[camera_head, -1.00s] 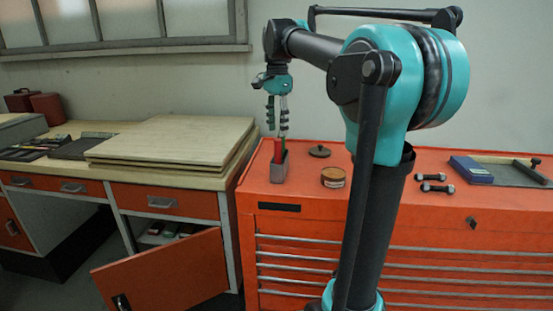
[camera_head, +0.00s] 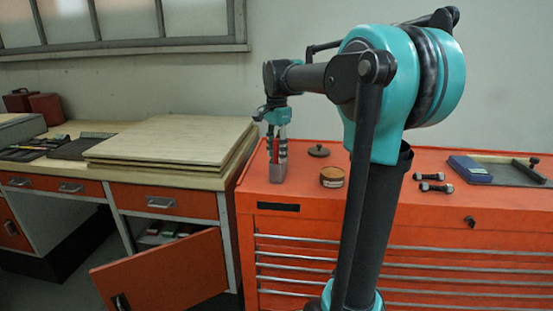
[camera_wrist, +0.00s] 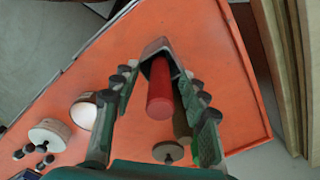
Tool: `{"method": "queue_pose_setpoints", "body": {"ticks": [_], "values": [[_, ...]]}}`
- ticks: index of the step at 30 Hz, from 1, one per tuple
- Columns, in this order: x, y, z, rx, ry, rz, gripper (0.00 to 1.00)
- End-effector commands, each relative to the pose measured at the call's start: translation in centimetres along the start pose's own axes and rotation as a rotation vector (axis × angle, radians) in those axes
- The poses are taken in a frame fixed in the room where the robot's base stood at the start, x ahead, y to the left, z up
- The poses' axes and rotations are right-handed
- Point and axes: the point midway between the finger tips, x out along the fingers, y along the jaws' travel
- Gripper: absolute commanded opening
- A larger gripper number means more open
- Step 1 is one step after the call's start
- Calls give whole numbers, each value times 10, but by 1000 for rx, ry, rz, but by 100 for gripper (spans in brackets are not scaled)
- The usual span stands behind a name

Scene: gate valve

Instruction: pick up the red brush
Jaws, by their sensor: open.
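The red brush shows as a red upright handle (camera_wrist: 160,95) in the wrist view, standing in a small grey holder (camera_head: 277,173) on the orange cabinet. The holder's mouth (camera_wrist: 157,48) also shows in the wrist view. My gripper (camera_head: 277,152) is open and points down over the holder, its fingers reaching to about handle height. In the wrist view its two green fingers (camera_wrist: 158,108) stand on either side of the red handle, with gaps visible. An olive handle (camera_wrist: 182,125) stands beside the red one, close to the right finger. The brush's lower end is hidden in the holder.
A dark round lid (camera_head: 319,151) and a brown tin (camera_head: 332,177) stand right of the holder. Dumbbells (camera_head: 436,187) and a blue-cornered tray (camera_head: 515,173) lie farther right. Stacked boards (camera_head: 170,140) lie on the left bench, above an open orange door (camera_head: 165,275).

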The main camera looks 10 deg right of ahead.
Motion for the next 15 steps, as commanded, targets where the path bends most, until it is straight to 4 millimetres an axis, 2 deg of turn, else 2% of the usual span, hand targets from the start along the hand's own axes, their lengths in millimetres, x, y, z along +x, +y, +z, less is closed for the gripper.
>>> {"method": "queue_pose_setpoints", "body": {"ticks": [2, 12, 15], "values": [[0, 0, 0, 0, 0, 0, 43], [0, 0, 0, 0, 0, 0, 1], [0, 0, 0, 0, 0, 0, 0]]}}
